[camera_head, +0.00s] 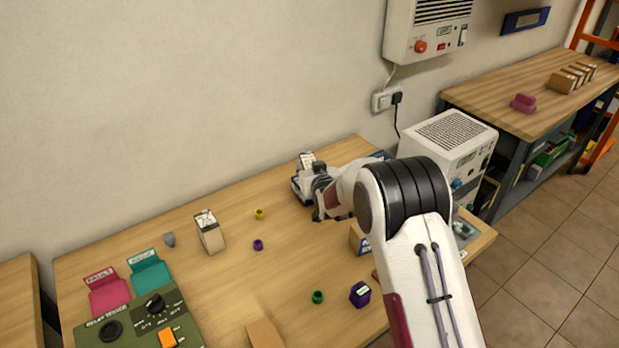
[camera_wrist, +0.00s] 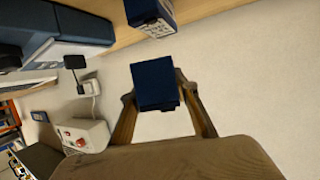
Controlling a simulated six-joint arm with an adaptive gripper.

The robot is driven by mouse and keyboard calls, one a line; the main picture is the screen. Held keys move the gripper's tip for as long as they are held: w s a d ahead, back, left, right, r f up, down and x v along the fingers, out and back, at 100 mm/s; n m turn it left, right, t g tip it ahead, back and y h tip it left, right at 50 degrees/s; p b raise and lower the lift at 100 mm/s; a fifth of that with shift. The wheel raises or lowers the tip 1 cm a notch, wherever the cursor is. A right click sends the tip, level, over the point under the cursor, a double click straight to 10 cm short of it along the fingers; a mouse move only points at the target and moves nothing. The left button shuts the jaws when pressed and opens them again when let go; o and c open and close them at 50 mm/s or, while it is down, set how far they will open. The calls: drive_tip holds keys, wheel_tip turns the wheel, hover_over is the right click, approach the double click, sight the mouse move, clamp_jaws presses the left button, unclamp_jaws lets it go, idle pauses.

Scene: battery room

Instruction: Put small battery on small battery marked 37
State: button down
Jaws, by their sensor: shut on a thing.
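My gripper (camera_wrist: 160,103) is shut on a small dark blue battery (camera_wrist: 153,86), with a finger on each side of it. In the wrist view another blue small battery (camera_wrist: 150,14) with a printed white label stands by the wooden table top, partly cut off by the frame. Bare wall shows between the two batteries in that view, so they look apart. I cannot read a 37 on either. In the head view my gripper (camera_head: 318,184) is at the back of the table, by a white-labelled block (camera_head: 307,159); the gripper partly hides what is there.
The wooden table (camera_head: 220,290) also holds a labelled tan block (camera_head: 209,232), a purple block (camera_head: 360,294), a green ring (camera_head: 318,297), a yellow ring (camera_head: 259,214) and a green relay tester (camera_head: 125,328). The wall is close behind. A white cabinet (camera_head: 450,140) stands right of my arm.

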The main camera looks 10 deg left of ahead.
drive_tip(key=shift+r, duration=0.1)
drive_tip(key=shift+f, duration=1.85)
drive_tip(key=shift+f, duration=0.4)
drive_tip(key=c, duration=1.6)
unclamp_jaws()
drive_tip(key=shift+f, duration=0.1)
drive_tip(key=shift+o, duration=0.2)
drive_tip(key=shift+s+r, duration=0.15)
drive_tip(key=shift+r, duration=0.3)
drive_tip(key=v, duration=1.1)
drive_tip(key=shift+s+r, duration=0.15)
drive_tip(key=shift+s, duration=0.15)
drive_tip(key=shift+d, duration=0.15)
